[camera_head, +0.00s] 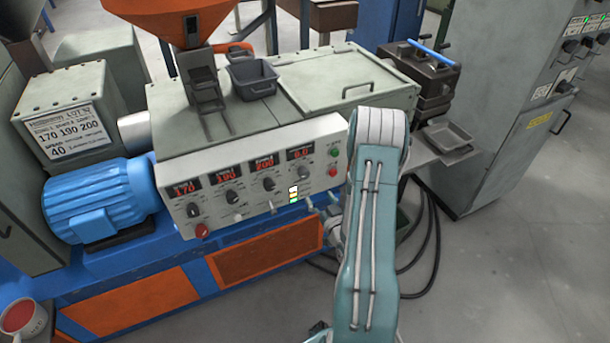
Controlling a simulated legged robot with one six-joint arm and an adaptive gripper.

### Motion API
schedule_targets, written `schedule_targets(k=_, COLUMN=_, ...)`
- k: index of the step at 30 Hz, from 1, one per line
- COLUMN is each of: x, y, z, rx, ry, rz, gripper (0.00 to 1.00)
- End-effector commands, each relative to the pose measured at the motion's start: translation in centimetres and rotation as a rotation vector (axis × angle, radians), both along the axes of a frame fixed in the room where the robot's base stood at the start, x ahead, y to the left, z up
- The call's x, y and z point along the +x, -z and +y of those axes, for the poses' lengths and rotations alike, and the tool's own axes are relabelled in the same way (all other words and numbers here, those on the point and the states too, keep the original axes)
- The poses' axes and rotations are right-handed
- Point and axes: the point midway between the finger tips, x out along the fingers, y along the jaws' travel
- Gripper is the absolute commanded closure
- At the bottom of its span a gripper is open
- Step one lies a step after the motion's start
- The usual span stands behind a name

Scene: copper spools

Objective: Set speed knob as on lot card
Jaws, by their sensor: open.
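The control panel (255,185) on the machine's front has several red displays reading 170, 190, 200 and, on the rightmost one (300,153), what looks like 0.0. Dark knobs sit below the displays; the rightmost, apparently the speed knob (303,172), is small and its pointer is unreadable. My arm stands just right of the panel, bent at the elbow.
A green button (336,152) and a red button (333,171) are at the panel's right. A red knob (201,231) is at lower left. A blue motor (100,200) stands left of the panel. Black cables (430,240) lie on the floor at right.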

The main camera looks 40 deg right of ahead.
Motion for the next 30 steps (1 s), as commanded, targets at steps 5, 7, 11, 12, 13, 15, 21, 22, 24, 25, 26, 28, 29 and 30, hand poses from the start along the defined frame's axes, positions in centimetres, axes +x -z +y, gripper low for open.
schedule_targets(k=5, x=1.2, y=0.0, z=-0.3, rx=-0.003, ry=-0.002, rz=-0.007, gripper=0.16)
schedule_targets(k=7, x=2.3, y=0.0, z=-0.6, rx=-0.002, ry=-0.002, rz=-0.007, gripper=0.16)
schedule_targets(k=11, x=4.6, y=0.0, z=-1.2, rx=-0.003, ry=-0.003, rz=-0.007, gripper=0.16)
schedule_targets(k=12, x=5.4, y=0.0, z=-1.4, rx=-0.003, ry=-0.003, rz=-0.007, gripper=0.16)
schedule_targets(k=13, x=5.9, y=0.0, z=-1.6, rx=-0.003, ry=-0.001, rz=-0.006, gripper=0.16)
schedule_targets(k=15, x=7.1, y=0.0, z=-1.9, rx=-0.003, ry=-0.002, rz=-0.006, gripper=0.16)
schedule_targets(k=21, x=9.6, y=0.0, z=-2.7, rx=-0.002, ry=-0.002, rz=-0.004, gripper=0.16)
schedule_targets(k=22, x=9.8, y=0.0, z=-2.7, rx=-0.001, ry=-0.002, rz=-0.004, gripper=0.16)
schedule_targets(k=24, x=10.2, y=0.0, z=-2.8, rx=0.000, ry=0.000, rz=-0.005, gripper=0.16)
schedule_targets(k=25, x=10.3, y=0.0, z=-2.9, rx=0.000, ry=-0.001, rz=-0.004, gripper=0.16)
schedule_targets(k=26, x=10.3, y=0.0, z=-2.9, rx=0.000, ry=-0.001, rz=-0.004, gripper=0.16)
schedule_targets(k=28, x=10.3, y=0.0, z=-2.9, rx=0.000, ry=0.000, rz=-0.003, gripper=0.16)
schedule_targets(k=29, x=10.3, y=0.0, z=-2.9, rx=0.000, ry=0.000, rz=-0.003, gripper=0.16)
schedule_targets(k=30, x=10.3, y=0.0, z=-2.9, rx=0.000, ry=0.000, rz=-0.003, gripper=0.16)
